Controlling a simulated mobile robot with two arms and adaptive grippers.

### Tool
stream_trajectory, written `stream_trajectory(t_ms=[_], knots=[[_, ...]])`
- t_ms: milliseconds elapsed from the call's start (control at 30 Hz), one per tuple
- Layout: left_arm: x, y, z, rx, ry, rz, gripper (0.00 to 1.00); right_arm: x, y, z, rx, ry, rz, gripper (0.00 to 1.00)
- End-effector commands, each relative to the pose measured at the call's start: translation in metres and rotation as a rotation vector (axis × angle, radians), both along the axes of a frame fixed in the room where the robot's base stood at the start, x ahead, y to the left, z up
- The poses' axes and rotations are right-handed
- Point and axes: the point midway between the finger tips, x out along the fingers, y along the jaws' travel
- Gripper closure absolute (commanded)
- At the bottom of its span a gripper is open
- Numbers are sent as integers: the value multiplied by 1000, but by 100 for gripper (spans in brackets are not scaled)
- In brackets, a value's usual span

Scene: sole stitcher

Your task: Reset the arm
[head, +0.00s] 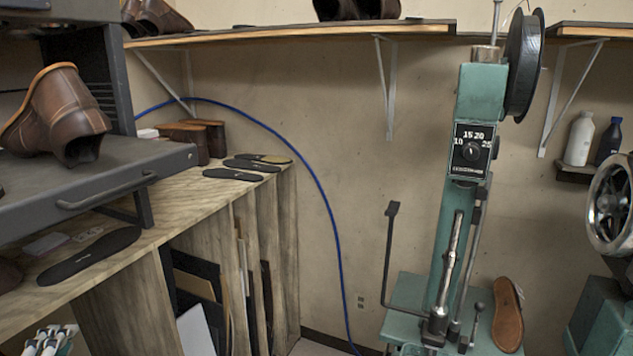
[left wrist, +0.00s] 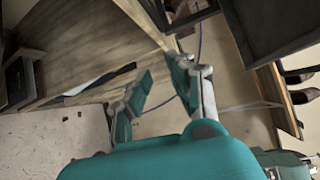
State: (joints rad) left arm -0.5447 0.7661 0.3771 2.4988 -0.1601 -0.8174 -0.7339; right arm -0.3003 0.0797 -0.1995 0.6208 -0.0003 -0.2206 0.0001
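My left gripper (head: 48,340) shows only in part at the bottom left corner of the head view, in front of the wooden bench. In the left wrist view its two teal-padded fingers (left wrist: 161,85) stand apart with nothing between them, so it is open and empty. My right gripper is in neither view. The green sole stitcher (head: 455,200) stands at the right of the head view, with a dial on its column and a black spool on top. A brown shoe sole or shoe (head: 507,315) stands on its base.
The wooden bench (head: 215,190) at the left holds dark insoles (head: 90,255) and brown blocks. A grey machine shelf (head: 90,180) bears a brown boot (head: 55,115). A blue hose (head: 315,185) hangs along the wall. A handwheel (head: 612,205) is at the right edge.

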Motion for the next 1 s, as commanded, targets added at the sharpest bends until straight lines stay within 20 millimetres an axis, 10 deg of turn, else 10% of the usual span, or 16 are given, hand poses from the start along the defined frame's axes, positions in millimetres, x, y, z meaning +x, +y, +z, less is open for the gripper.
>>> stream_trajectory(t_ms=[100, 300, 667, 1000], knots=[[-29, -9, -90, -369, 159, 164, 79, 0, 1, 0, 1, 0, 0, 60], [-91, -70, -201, -869, 406, 437, 79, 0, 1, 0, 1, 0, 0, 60], [-178, -202, -271, -1358, 740, 799, 79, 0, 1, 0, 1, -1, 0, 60], [-162, -203, -412, -1325, 785, 839, 79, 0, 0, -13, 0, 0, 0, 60]])
